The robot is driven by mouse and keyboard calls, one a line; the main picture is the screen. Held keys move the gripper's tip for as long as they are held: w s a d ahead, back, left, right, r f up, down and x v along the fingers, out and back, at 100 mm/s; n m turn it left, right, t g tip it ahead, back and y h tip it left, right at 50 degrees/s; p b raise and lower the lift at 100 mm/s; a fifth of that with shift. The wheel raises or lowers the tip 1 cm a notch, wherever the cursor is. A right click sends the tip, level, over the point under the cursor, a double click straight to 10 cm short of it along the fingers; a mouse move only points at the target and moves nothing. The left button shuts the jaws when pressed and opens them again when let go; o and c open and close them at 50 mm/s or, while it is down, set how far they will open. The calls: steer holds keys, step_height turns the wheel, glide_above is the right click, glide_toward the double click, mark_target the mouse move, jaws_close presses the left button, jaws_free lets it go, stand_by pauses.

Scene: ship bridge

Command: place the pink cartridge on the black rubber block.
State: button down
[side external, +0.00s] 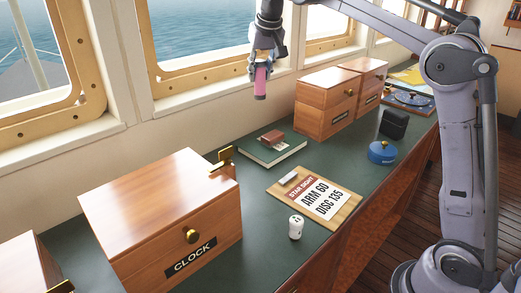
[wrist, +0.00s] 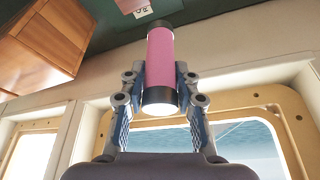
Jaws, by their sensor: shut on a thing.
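My gripper (side external: 262,71) is shut on the pink cartridge (side external: 261,82), high above the back of the desk near the window wall. In the wrist view the pink cartridge (wrist: 161,62) has dark bands at both ends and sits between the two fingers (wrist: 160,88). In the side view it hangs roughly upright, with nothing touching its lower end. The black rubber block (side external: 393,124) stands on the green desk top at the right, behind a blue round object. It lies to the right of my gripper and lower. I cannot pick it out in the wrist view.
Wooden boxes (side external: 328,103) stand between my gripper and the block. A blue round object (side external: 382,152) sits before the block. A green book (side external: 272,149), a clipboard (side external: 314,197), a white shaker-like item (side external: 296,227) and the CLOCK box (side external: 165,215) occupy the desk. Green surface between them is clear.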

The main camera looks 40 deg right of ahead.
steer(key=s+d+m, duration=0.2)
steer(key=d, duration=0.7)
steer(key=s+d+m+g+h, duration=0.1)
steer(key=s+d+m, duration=0.1)
steer(key=d, duration=0.7)
steer(key=s+d+m+h, duration=0.1)
steer(key=s+d+m, duration=0.1)
steer(key=d, duration=0.7)
steer(key=shift+s+d+r+m, duration=0.1)
steer(key=shift+s+r+m, duration=0.1)
steer(key=shift+s, duration=0.25)
steer(key=shift+s+d+r+m, duration=0.1)
steer(key=shift+s+r, duration=0.1)
steer(key=shift+s, duration=0.2)
steer(key=s+d+f+m+g, duration=0.35)
steer(key=s+d+m, duration=0.35)
steer(key=s+d, duration=1.15)
steer(key=shift+t+h, duration=0.25)
steer(key=shift+h, duration=0.15)
steer(key=shift+w+d+f, duration=0.2)
steer(key=shift+w+f, duration=0.05)
steer(key=shift+f, duration=1.1)
steer(key=shift+w+d+f, duration=0.25)
steer(key=shift+f, duration=1.15)
steer(key=shift+w+d+f, duration=0.2)
steer(key=shift+w+f, duration=0.05)
steer(key=shift+f, duration=1.1)
steer(key=shift+f, duration=0.1)
steer(key=c, duration=1)
jaws_free()
